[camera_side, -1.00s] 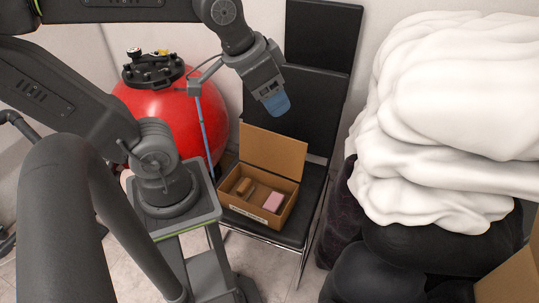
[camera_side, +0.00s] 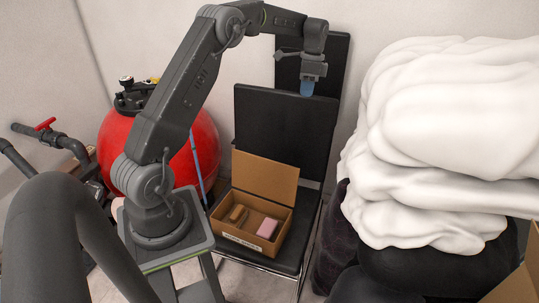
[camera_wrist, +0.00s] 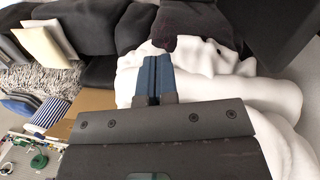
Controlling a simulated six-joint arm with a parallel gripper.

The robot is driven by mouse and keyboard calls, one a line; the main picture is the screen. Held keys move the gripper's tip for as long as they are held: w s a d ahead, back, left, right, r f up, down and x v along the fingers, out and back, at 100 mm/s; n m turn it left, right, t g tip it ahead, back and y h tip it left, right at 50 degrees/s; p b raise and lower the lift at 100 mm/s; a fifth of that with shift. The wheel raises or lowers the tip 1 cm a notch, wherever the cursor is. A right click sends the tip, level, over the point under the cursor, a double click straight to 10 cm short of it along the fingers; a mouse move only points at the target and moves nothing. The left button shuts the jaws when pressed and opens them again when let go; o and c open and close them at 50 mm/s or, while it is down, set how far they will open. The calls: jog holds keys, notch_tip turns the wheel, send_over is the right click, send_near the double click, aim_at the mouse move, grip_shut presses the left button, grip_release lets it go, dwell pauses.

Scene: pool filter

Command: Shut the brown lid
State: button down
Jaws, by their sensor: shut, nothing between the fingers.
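The brown lid (camera_side: 265,176) stands up, open, along the back edge of a cardboard box (camera_side: 243,238) on a black chair seat. Inside the box lie a brown block (camera_side: 238,214) and a pink block (camera_side: 267,228). My gripper (camera_side: 307,88) is high above and behind the box, in front of the chair's upper back, pointing down. It is clear of the lid. Its blue fingers (camera_wrist: 153,78) are shut with nothing between them in the wrist view. A tan cardboard surface (camera_wrist: 93,101) shows left of the fingers there; I cannot tell whether it is the lid.
A red filter tank (camera_side: 205,150) stands left of the chair behind my arm. A large pile of white cloth (camera_side: 450,130) over dark bags stands to the right. The chair's black backrest (camera_side: 285,125) rises behind the lid. The space above the box is free.

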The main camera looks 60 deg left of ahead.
jog(key=s+a+f+m+g+h, duration=0.1)
jog(key=s+a+f+m, duration=0.1)
jog(key=a+f, duration=0.65)
jog(key=s+a+f+m+g+h, duration=0.1)
jog(key=s+a+f, duration=0.25)
jog(key=f, duration=0.95)
jog(key=x, duration=0.9)
jog(key=shift+w+h, duration=0.3)
